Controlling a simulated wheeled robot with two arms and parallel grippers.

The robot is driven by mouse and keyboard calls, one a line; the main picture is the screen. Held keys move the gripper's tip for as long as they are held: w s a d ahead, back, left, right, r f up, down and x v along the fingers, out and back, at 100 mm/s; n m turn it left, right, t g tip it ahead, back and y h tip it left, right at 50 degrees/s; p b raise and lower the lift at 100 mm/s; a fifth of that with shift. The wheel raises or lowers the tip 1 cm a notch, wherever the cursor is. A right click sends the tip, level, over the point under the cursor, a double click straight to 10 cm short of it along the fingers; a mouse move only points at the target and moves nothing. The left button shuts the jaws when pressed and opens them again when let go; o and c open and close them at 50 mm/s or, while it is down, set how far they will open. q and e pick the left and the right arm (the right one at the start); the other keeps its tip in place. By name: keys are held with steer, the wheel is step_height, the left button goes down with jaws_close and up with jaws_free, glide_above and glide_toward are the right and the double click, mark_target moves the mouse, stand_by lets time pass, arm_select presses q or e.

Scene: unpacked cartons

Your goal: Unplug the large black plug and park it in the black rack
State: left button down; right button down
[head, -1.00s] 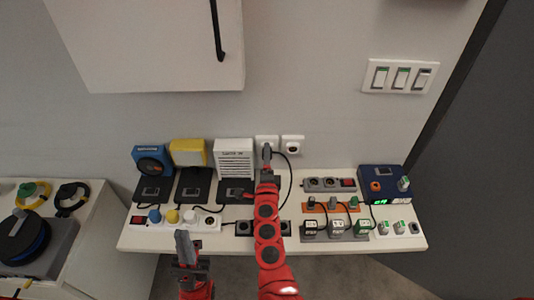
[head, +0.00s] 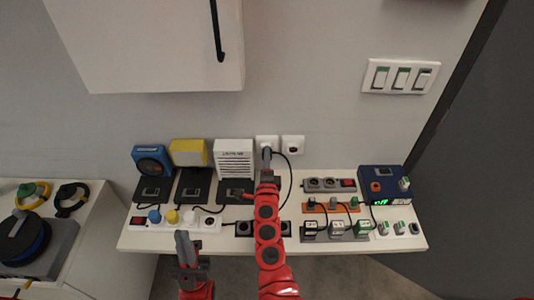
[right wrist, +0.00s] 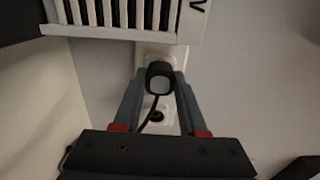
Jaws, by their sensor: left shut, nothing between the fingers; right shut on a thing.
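The large black plug (right wrist: 158,70) is at the white wall socket (right wrist: 142,53). I cannot tell whether it is fully seated or slightly out. My right gripper (right wrist: 160,85) is shut on it, one finger on each side. In the head view the right gripper (head: 267,160) reaches up to the left wall socket (head: 262,139). The plug's black cord (head: 290,180) loops down to the right. A dark block with round openings (head: 286,229), probably the black rack, lies on the shelf, partly hidden by my right arm. My left gripper (head: 184,245) is shut and empty, in front of the shelf.
A second wall socket (head: 293,144) is beside the first. A white slatted box (head: 234,152) stands close on the left. A white power strip (head: 150,226), a grey strip (head: 330,184), an orange rack (head: 320,209) and several small adapters crowd the shelf (head: 230,243).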

steer(key=shift+s+f, duration=0.1)
steer(key=shift+s, duration=0.05)
steer(key=shift+s, duration=2.85)
